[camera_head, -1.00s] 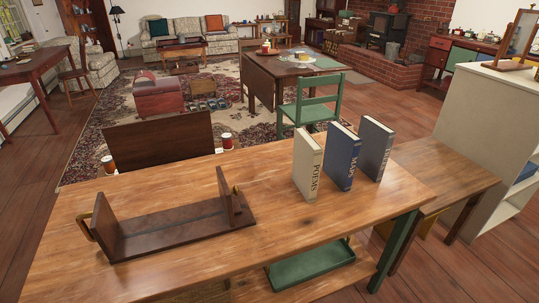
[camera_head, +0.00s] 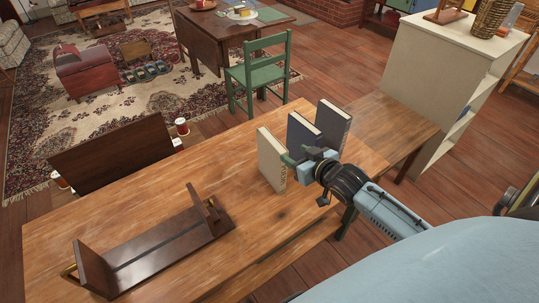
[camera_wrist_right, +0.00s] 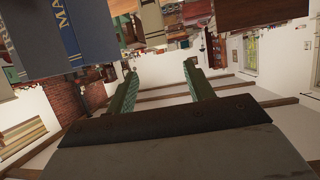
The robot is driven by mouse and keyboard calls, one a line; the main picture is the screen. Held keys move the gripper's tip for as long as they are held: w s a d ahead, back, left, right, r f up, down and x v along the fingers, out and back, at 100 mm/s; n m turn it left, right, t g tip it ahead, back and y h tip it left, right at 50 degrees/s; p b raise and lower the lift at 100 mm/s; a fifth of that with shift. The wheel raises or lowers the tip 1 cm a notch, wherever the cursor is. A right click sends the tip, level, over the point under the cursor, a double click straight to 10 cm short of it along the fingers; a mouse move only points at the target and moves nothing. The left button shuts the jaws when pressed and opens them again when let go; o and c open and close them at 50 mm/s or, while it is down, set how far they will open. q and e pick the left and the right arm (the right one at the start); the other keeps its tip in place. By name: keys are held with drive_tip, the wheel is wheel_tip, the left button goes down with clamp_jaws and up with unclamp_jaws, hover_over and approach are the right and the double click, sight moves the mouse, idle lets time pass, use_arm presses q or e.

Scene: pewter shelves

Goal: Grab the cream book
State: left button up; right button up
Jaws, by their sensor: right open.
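The cream book (camera_head: 270,160) stands upright on the wooden table, leftmost of three standing books. My right gripper (camera_head: 299,158) reaches in from the right, its fingers just right of the cream book's spine and in front of the blue book (camera_head: 302,131). It hides part of the spine lettering; I cannot tell whether it touches the book. In the right wrist view the two green fingers (camera_wrist_right: 160,88) are spread apart with nothing between them. My left gripper is out of view.
A dark grey book (camera_head: 333,122) stands right of the blue one, close to my gripper. A dark wooden book rack (camera_head: 160,245) lies empty at the table's left. The tabletop (camera_head: 240,200) between rack and books is clear. A cream shelf unit (camera_head: 440,85) stands at right.

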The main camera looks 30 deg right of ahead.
sight(276, 143)
drive_tip(key=b+x, duration=0.1)
drive_tip(key=x, duration=1)
drive_tip(key=shift+w+f, duration=0.3)
drive_tip(key=shift+f, duration=0.05)
clamp_jaws()
idle(0.9)
drive_tip(key=shift+r, duration=0.2)
